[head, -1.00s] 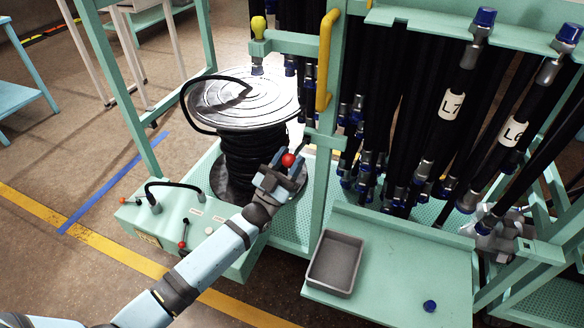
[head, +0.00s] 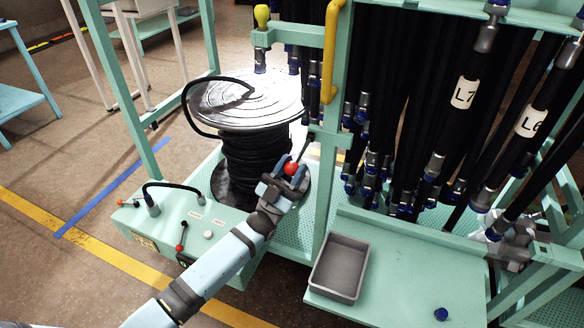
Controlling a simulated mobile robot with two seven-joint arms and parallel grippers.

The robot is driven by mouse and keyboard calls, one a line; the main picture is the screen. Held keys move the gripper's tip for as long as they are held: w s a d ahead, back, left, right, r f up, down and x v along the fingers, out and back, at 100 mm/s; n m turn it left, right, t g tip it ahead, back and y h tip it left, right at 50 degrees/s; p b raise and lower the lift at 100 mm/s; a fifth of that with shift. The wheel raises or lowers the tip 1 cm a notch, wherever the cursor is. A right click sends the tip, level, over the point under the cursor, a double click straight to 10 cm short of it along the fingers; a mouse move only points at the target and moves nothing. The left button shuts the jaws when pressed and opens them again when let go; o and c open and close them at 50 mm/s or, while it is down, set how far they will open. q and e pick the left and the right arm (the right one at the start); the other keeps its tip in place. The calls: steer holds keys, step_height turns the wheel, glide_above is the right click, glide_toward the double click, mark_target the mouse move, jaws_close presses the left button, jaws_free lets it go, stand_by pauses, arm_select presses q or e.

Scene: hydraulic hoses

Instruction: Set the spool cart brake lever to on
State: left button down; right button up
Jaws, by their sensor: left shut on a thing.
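The spool cart carries a spool (head: 247,93) of black hose with a pale round top flange. A lever with a red ball knob (head: 291,169) stands at the cart's post, right of the spool. Its thin dark rod runs up and right from the knob. My left gripper (head: 287,173) is shut on this red knob, with its fingers on either side of it. The fingers hide part of the knob. No on or off mark can be read by this lever.
A green control box (head: 207,218) at the lower left has a smaller red-knobbed lever (head: 181,240) and a black cable. A grey bin (head: 340,267) sits on the green shelf at the right. Black hoses labelled L7 (head: 464,92) and L6 (head: 530,122) hang above. A yellow handle (head: 332,55) is on the post.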

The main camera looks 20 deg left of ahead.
arm_select(q)
steer(key=c, duration=1)
jaws_free()
steer(key=shift+f, duration=0.15)
steer(key=v, duration=1.3)
steer(key=shift+s+a+f, duration=0.15)
steer(key=shift+s+f, duration=0.05)
steer(key=shift+f, duration=0.05)
steer(key=shift+r, duration=0.1)
